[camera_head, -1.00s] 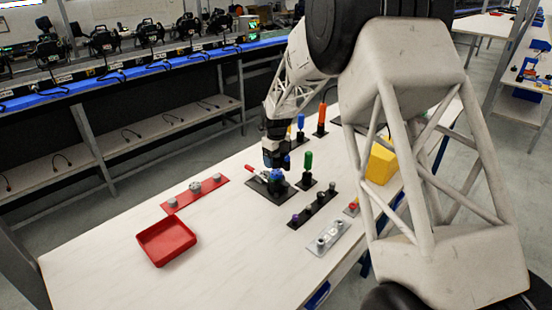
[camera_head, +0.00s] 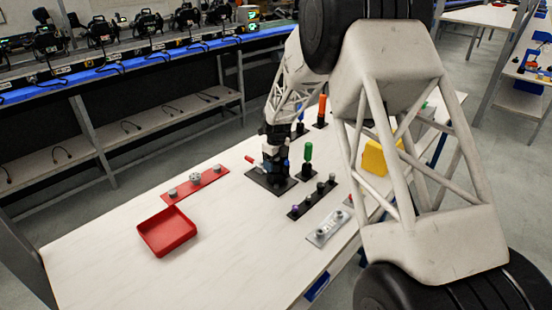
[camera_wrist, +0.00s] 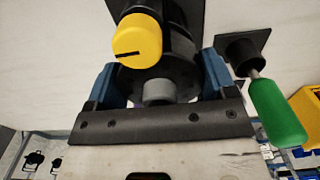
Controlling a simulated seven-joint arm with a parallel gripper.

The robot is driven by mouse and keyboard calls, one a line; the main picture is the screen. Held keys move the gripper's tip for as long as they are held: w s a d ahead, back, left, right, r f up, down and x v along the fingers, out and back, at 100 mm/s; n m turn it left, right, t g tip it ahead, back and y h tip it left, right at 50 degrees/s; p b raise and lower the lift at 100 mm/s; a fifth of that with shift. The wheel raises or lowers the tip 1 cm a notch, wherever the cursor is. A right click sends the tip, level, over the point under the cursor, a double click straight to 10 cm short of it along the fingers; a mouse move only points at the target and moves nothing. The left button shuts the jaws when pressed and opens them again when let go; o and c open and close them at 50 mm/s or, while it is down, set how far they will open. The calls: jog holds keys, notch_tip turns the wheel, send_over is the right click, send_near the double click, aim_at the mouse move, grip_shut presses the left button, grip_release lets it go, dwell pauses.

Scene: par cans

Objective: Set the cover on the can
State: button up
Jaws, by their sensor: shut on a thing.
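My gripper (camera_head: 274,166) is over the black base plate (camera_head: 260,182) near the middle of the table. In the wrist view, its two blue fingers (camera_wrist: 160,76) are shut on either side of a dark round part, apparently the cover (camera_wrist: 183,82), with a grey stub at its near side. A yellow knob (camera_wrist: 138,42) with a black line is just beyond it. The can is hidden or cannot be told apart from the dark parts, so whether the cover touches it is unclear. A red handle (camera_head: 255,161) sticks out left of the gripper.
A green-handled tool (camera_head: 308,152) stands close to the right of my gripper, also in the wrist view (camera_wrist: 275,112). A dark strip with knobs (camera_head: 313,203) lies in front. A red tray (camera_head: 167,233) and red strip (camera_head: 195,184) lie left. The front-left table is clear.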

jog(key=shift+f, duration=0.3)
jog(key=shift+f, duration=0.15)
dwell(0.9)
jog(key=o, duration=0.5)
jog(key=shift+o, duration=0.7)
jog(key=shift+o, duration=0.8)
jog(key=shift+r, duration=3.9)
